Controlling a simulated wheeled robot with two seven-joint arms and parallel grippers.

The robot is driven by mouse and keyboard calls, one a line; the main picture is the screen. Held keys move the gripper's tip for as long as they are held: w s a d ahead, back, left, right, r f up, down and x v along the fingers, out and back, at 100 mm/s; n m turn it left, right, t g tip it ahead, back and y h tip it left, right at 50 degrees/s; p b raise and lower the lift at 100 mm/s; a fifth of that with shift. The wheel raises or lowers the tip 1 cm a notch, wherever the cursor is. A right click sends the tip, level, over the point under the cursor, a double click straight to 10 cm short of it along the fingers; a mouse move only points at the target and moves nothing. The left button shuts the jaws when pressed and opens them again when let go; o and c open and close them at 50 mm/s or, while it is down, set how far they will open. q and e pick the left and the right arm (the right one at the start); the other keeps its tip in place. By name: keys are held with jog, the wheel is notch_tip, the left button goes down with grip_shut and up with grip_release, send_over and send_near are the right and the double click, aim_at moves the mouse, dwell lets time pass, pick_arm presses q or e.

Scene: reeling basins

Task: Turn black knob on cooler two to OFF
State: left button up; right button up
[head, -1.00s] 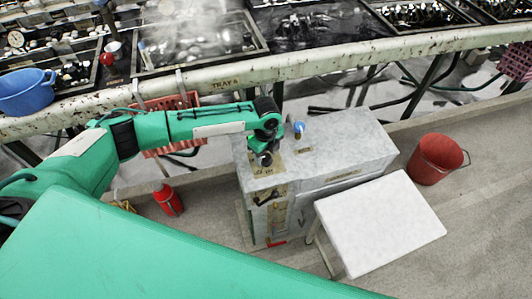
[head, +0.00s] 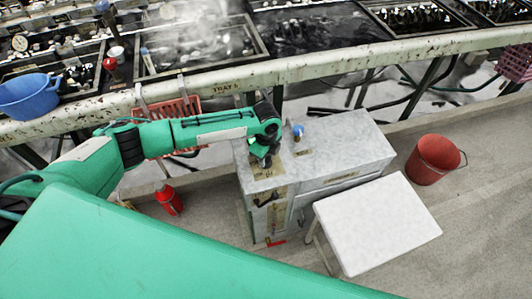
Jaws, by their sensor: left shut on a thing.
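The cooler is a grey-white box (head: 340,150) standing on the floor in the middle of the head view, with a brass-coloured plate and markings at the left end of its top. My left gripper (head: 261,163) reaches down onto that end and is shut on a small dark thing there, most likely the black knob. The gripper and wrist cover the knob, so its pointer cannot be read. A blue-topped tap or knob (head: 298,129) stands on the top just right of my wrist. My right gripper is not in view.
A white stool (head: 376,225) stands close in front of the cooler. A red bucket (head: 432,160) is to the right and a red extinguisher-like bottle (head: 169,200) to the left. The basin bench rail (head: 330,66) runs behind, with a blue basin (head: 28,96) at left.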

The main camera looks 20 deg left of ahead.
pick_arm(q)
jog(key=n+p, duration=0.4)
jog(key=p, duration=0.1)
jog(key=shift+r, duration=0.3)
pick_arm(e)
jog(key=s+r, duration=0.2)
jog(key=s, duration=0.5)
pick_arm(q)
jog(key=shift+s+n+p, duration=0.1)
jog(key=shift+n+p, duration=0.8)
jog(key=shift+n, duration=0.2)
jog(key=n+p, duration=0.4)
jog(key=n, duration=0.1)
jog(key=shift+f, duration=0.1)
jog(key=shift+f+n+p, duration=0.1)
jog(key=shift+n+p, duration=1.4)
jog(key=shift+n, duration=0.7)
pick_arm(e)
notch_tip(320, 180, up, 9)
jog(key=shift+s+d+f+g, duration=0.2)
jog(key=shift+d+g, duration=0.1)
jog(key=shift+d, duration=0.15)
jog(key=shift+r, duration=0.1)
pick_arm(q)
jog(key=o, duration=1)
jog(key=shift+c, duration=0.2)
